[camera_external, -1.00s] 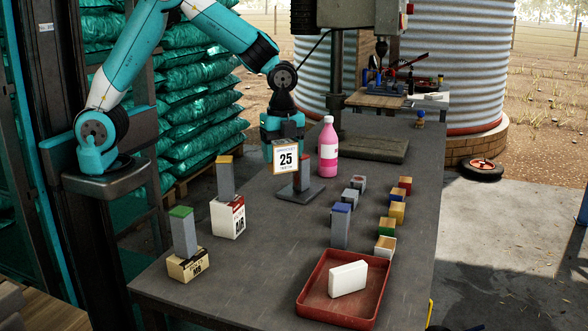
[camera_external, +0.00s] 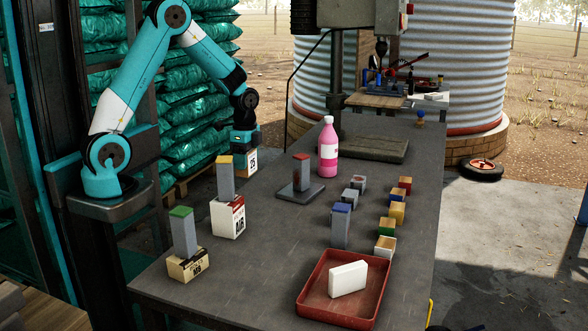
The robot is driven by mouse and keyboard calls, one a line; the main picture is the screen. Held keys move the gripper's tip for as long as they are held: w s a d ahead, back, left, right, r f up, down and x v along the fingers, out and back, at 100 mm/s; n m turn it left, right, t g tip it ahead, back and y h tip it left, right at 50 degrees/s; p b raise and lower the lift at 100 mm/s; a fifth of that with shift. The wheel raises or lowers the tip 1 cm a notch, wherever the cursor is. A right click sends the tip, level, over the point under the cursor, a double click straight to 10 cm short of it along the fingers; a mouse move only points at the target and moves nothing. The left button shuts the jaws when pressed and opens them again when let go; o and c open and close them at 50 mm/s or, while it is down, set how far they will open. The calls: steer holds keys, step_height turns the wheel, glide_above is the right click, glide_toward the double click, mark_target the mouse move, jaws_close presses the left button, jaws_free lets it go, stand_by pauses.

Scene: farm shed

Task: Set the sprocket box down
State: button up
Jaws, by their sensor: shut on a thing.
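A white box with an orange band and a label reading 25 (camera_external: 246,163), which I take as the sprocket box, hangs from my gripper (camera_external: 244,148). My gripper is shut on its top and points down. The box is near the far left edge of the grey bench (camera_external: 275,245); I cannot tell how high it is or whether it touches the bench. The fingertips are small and partly hidden by the box.
A red-topped post on a dark base (camera_external: 301,187) stands to its right, with a pink bottle (camera_external: 328,150) behind. Boxes marked M6 (camera_external: 229,218) and M8 (camera_external: 188,266) carry posts in front. Several small blocks (camera_external: 397,211) and a red tray (camera_external: 313,309) lie right.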

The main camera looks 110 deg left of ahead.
step_height(320, 180, down, 10)
steer(key=shift+f+b, duration=0.25)
steer(key=shift+b, duration=0.15)
steer(key=shift+f, duration=0.1)
steer(key=o, duration=1)
steer(key=shift+c, duration=0.2)
step_height(320, 180, up, 12)
steer(key=shift+r+p, duration=0.15)
steer(key=shift+p, duration=0.35)
steer(key=s+d+r+n+y+p, duration=0.1)
steer(key=d+r+n+y+p, duration=0.1)
steer(key=d+r, duration=0.7)
steer(key=s+d+r+n+y+p, duration=0.1)
steer(key=d+r+n+p, duration=0.3)
steer(key=d+r, duration=0.6)
steer(key=r+y+p, duration=0.1)
steer(key=p, duration=0.1)
steer(key=shift+s+r+n+p, duration=0.15)
steer(key=shift+s+n+p, duration=0.15)
steer(key=shift+s+p, duration=0.1)
